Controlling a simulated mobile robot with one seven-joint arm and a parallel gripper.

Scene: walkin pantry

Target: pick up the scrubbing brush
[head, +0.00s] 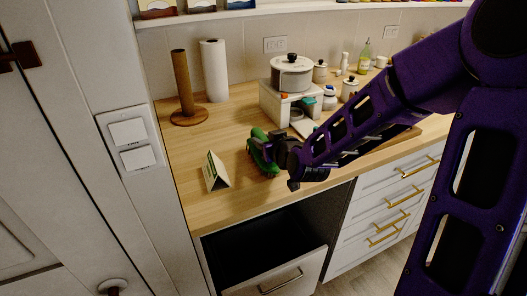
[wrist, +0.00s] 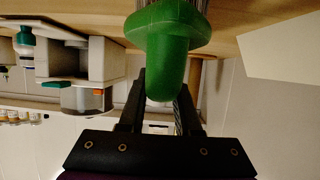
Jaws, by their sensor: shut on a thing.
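The scrubbing brush (head: 263,152) is green and shows over the wooden counter, left of the arm's end in the head view. In the wrist view the brush (wrist: 168,32) is large, with a rounded green body and bristles partly showing at the top edge. My gripper (head: 277,153) is shut on the brush; in the wrist view its two dark fingers (wrist: 161,95) stand on either side of the green part. The fingertips are partly hidden behind it. I cannot tell whether the brush touches the counter.
A folded card (head: 215,172) stands left of the brush. Behind are a wooden holder (head: 184,90), a paper roll (head: 214,72) and a white stand (head: 283,105) bearing a lidded pot (head: 291,75). An open drawer (head: 275,268) juts out below. The counter's front left is clear.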

